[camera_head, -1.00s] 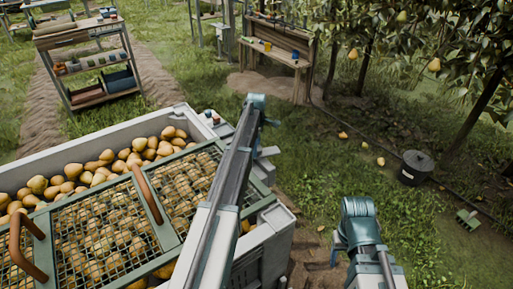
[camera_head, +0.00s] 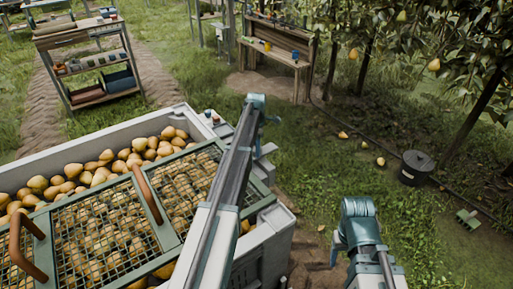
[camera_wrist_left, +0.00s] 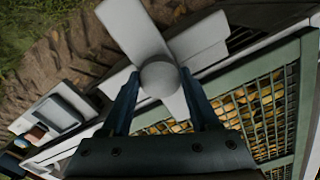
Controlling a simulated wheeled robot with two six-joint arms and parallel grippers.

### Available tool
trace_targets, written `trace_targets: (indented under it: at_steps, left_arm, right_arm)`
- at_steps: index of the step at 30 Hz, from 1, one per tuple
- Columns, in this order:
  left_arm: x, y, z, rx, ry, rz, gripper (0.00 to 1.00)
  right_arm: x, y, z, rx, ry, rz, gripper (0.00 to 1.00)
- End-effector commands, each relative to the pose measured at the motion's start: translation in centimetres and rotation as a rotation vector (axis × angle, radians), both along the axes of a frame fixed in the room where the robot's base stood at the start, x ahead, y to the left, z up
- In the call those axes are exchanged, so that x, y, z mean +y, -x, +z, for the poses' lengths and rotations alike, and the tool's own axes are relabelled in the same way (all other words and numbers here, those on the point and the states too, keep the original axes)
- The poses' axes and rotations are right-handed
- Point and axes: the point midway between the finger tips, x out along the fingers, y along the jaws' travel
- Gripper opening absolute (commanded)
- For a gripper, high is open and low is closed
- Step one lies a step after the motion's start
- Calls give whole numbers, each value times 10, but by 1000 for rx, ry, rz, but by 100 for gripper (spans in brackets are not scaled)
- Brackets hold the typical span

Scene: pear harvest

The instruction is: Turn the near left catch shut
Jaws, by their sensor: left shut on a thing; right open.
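The near left catch is a pale grey piece with flat arms and a round hub (camera_wrist_left: 160,78) in the left wrist view. My left gripper (camera_wrist_left: 163,103) is shut on it, with one blue finger on each side. In the head view my left arm reaches over the bin's right side, and the gripper (camera_head: 270,122) is partly hidden behind the arm. A grey part of the catch (camera_head: 266,149) shows just below it. The green mesh lid (camera_head: 152,212) lies over the pears. My right gripper (camera_head: 338,243) is open and empty over the grass, right of the bin.
The pale bin (camera_head: 80,141) holds many pears, some uncovered along its far side. Two brown handles (camera_head: 148,194) stand up from the lid. A shelf rack (camera_head: 95,75), a wooden bench (camera_head: 275,52) and a dark bucket (camera_head: 416,168) stand farther off.

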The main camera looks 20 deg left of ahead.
Motion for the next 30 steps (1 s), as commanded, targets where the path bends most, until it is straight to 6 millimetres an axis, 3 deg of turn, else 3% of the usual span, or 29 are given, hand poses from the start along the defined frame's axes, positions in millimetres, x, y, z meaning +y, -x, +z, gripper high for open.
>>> trace_targets:
  at_steps: [5, 6, 10, 22, 30]
  left_arm:
    - [0, 0, 0, 0, 0, 4, 0]
    - [0, 0, 0, 0, 0, 5, 69]
    - [0, 0, 0, 0, 0, 3, 92]
    - [0, 0, 3, 0, 0, 1, 92]
    - [0, 0, 25, 0, 0, 1, 92]
  right_arm:
    - [0, 0, 0, 0, 0, 0, 64]
    - [0, 0, 0, 0, 0, 0, 64]
    - [0, 0, 0, 0, 0, 0, 64]
    - [0, 0, 3, 0, 0, 0, 64]
    - [0, 0, 25, 0, 0, 0, 64]
